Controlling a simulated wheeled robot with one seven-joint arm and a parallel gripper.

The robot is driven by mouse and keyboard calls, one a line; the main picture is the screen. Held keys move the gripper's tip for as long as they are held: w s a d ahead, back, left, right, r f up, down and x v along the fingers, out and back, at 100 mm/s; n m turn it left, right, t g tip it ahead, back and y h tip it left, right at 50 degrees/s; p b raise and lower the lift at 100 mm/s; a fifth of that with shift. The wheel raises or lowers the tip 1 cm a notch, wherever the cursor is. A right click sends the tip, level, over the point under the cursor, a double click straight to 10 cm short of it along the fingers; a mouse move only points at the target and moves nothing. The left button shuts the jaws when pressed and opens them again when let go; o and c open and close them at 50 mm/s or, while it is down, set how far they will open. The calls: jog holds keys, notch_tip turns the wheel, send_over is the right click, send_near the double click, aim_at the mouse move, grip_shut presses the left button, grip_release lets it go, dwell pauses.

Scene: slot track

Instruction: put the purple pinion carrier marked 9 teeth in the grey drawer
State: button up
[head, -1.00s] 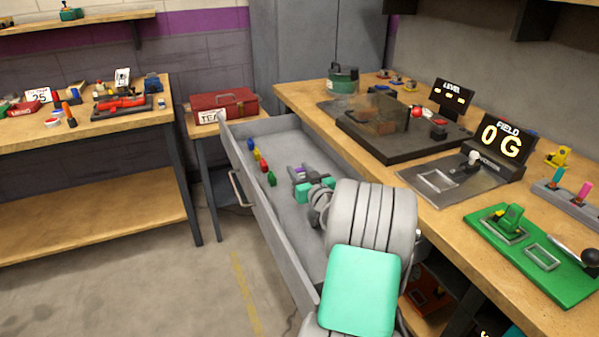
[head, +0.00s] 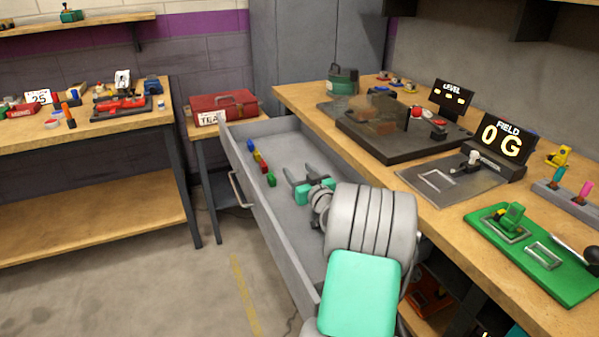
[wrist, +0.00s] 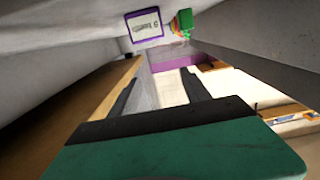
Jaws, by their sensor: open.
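The purple pinion carrier (wrist: 143,25) shows in the wrist view as a purple-edged white label reading 9 teeth, upside down, against the grey inside of the drawer. It is apart from my fingers, and I cannot make it out in the head view. The grey drawer (head: 262,215) is pulled open, and its grey inside also fills much of the wrist view (wrist: 45,65). My gripper (head: 299,174) is over the inside of the drawer, open, with nothing between its two dark fingers; they also show in the wrist view (wrist: 160,80).
Several small coloured pieces (head: 261,164) stand in a row along the drawer's left wall. The workbench (head: 430,222) on the right holds a green board (head: 535,265) and a FIELD display (head: 502,140). A red toolbox (head: 222,106) stands behind the drawer. Floor is clear at left.

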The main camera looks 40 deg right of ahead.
jog(key=shift+s+a+p, duration=0.1)
jog(key=shift+p, duration=1)
jog(key=v, duration=0.7)
jog(key=shift+r+b, duration=0.15)
jog(key=shift+b, duration=0.2)
jog(key=shift+s, duration=0.15)
jog(key=shift+r, duration=0.15)
